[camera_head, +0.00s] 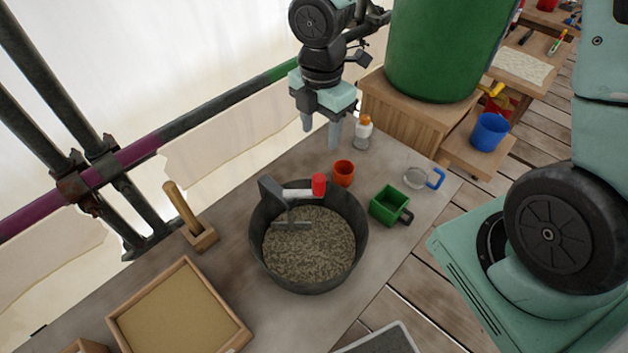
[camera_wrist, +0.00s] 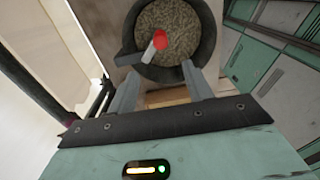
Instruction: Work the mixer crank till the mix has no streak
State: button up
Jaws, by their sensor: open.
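The mixer is a dark round tub (camera_head: 357,262) on the bench, holding a speckled grey-brown mix (camera_head: 310,248). A crank (camera_head: 295,194) sits over the tub's rim, with a red knob (camera_head: 319,184) at its end and a paddle reaching into the mix. My gripper (camera_head: 321,137) is open and empty, above the bench beyond the tub, apart from the knob. In the wrist view, the tub (camera_wrist: 207,40) and the red knob (camera_wrist: 160,40) lie ahead of the two spread fingers (camera_wrist: 160,85). The mix looks mottled all over; I cannot tell streaks from texture.
An orange cup (camera_head: 344,173), a green box-shaped cup (camera_head: 388,206), a clear jug with blue handle (camera_head: 416,176) and an orange-capped bottle (camera_head: 362,135) stand near the tub. A wooden-handled tool (camera_head: 183,208) and a sand-filled tray (camera_head: 180,308) lie left. A green barrel (camera_head: 440,50) stands behind.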

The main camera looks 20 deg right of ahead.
aim_at(319, 177)
notch_tip(319, 177, down, 16)
jog(key=shift+f, duration=0.1)
dwell(0.4)
jog(key=shift+c, duration=0.3)
grip_shut()
jog(key=shift+a, duration=0.1)
